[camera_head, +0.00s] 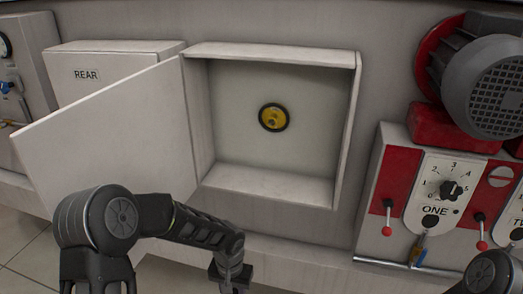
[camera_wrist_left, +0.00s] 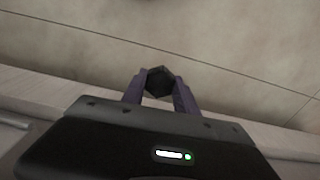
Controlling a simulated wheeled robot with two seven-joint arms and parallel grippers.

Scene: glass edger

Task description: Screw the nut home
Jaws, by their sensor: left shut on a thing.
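A dark hexagonal nut (camera_wrist_left: 160,82) sits between the two fingers of my left gripper (camera_wrist_left: 159,90) in the left wrist view, and the gripper is shut on it. In the head view my left gripper (camera_head: 230,276) is at the bottom edge, below and in front of the open box (camera_head: 275,186). The nut cannot be made out there. On the box's back wall is a round yellow fitting (camera_head: 273,117) with a black ring and small dark marks in its middle. My left gripper is well apart from it. My right gripper is out of view.
The box's door (camera_head: 110,140) stands open to the left, beside a cabinet marked REAR (camera_head: 86,75). At the right are a control panel (camera_head: 437,195) with a dial and red-knobbed levers, and a grey motor (camera_head: 487,87). The box's inside is otherwise empty.

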